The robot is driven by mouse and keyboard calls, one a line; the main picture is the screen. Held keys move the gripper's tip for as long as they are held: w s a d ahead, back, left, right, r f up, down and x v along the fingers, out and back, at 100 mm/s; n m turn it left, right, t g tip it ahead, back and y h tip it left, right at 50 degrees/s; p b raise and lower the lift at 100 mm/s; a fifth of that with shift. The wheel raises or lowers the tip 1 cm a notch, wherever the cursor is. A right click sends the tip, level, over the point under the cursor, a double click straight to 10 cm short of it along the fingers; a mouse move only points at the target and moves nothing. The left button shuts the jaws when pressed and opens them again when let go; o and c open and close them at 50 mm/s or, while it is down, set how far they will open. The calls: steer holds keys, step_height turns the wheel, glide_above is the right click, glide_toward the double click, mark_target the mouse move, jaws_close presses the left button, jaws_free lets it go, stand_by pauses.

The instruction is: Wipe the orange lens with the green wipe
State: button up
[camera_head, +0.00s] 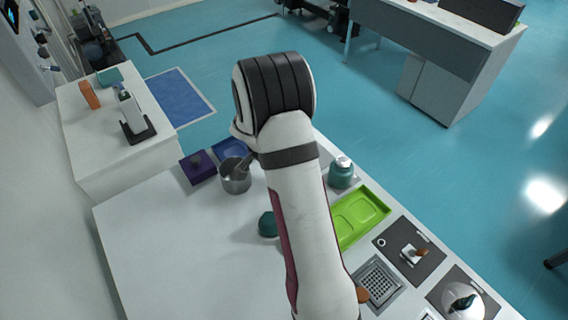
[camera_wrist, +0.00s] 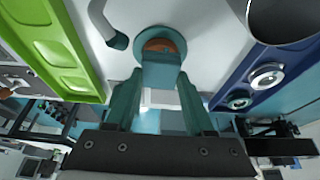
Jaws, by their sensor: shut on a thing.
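In the wrist view my gripper (camera_wrist: 158,88) has teal fingers and is shut on a teal-green piece (camera_wrist: 160,76), which looks like the green wipe. Just beyond it, at the top middle, is an orange-brown round face (camera_wrist: 160,45) with a teal edge, which looks like the orange lens. The held piece overlaps the lower part of this face. Whether they touch cannot be told. In the head view my arm hides the gripper, the held piece and this face.
A lime-green tray (camera_head: 364,215) lies right of my arm, beside a teal jar (camera_head: 341,175). A metal pot (camera_head: 236,178), a blue tray (camera_head: 230,147) and a purple box (camera_head: 197,168) stand left. A teal dome (camera_head: 268,224) sits close to my arm. The table's left part is clear.

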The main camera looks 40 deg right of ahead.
step_height(320, 180, down, 3)
steer(key=shift+s+d+r, duration=0.1)
steer(key=shift+d+r, duration=0.1)
steer(key=shift+d, duration=0.1)
steer(key=shift+c, duration=0.6)
steer(key=shift+s+d+f, duration=0.1)
steer(key=shift+s+d, duration=0.15)
steer(key=shift+d, duration=0.5)
steer(key=shift+s+d, duration=0.25)
steer(key=shift+d, duration=0.45)
steer(key=shift+w+a, duration=0.35)
steer(key=shift+a, duration=0.55)
steer(key=shift+w+a, duration=0.3)
steer(key=shift+a, duration=0.6)
steer(key=shift+r, duration=3.85)
